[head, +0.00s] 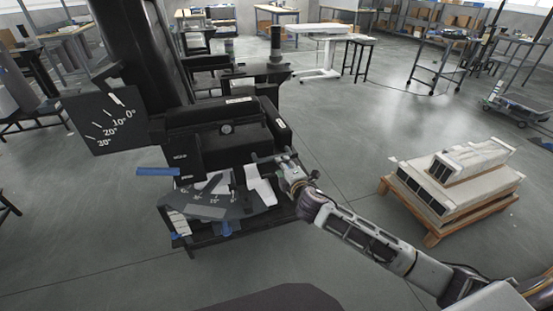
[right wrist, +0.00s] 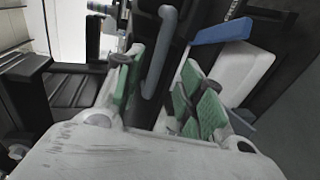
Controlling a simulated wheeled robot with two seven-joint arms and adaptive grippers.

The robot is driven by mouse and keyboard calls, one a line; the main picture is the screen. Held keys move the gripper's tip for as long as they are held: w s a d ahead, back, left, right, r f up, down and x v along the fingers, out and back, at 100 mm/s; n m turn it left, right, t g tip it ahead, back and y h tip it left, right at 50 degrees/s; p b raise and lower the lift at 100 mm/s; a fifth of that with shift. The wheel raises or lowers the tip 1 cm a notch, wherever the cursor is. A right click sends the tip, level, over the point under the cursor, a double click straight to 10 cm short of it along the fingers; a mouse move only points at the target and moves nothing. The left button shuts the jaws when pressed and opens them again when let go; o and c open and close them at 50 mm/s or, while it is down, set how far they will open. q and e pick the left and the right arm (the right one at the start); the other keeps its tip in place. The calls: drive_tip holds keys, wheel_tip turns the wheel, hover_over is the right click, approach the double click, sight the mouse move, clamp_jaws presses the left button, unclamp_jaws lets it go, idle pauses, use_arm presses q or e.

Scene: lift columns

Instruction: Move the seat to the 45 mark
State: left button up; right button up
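A black machine (head: 215,135) stands left of centre in the head view. Low on its front is a grey angle plate (head: 215,200) with small white marks; I cannot read a 45 for certain. I cannot tell which part is the seat. My right gripper (head: 284,168) is at the machine's right front side, close to a white piece (head: 262,186). In the right wrist view my right gripper (right wrist: 160,92) has its green-padded fingers apart. A grey bent rod (right wrist: 160,55) shows between or behind them; contact is unclear. My left gripper is out of view.
A tilt scale (head: 104,115) marked 0 to 30 degrees sticks out at the machine's left. A blue bar (head: 158,171) juts out at its front left. A wooden pallet (head: 437,231) with pale blocks stands at right. Open floor lies between, with workbenches behind.

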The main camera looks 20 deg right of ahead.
sight(277, 156)
drive_tip(key=shift+b+x, duration=0.6)
drive_tip(key=shift+x, duration=3.45)
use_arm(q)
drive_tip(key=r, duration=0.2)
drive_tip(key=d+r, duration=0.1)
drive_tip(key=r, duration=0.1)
use_arm(e)
drive_tip(key=shift+w, duration=0.15)
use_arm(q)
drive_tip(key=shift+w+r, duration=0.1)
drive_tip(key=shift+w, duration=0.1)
use_arm(e)
clamp_jaws()
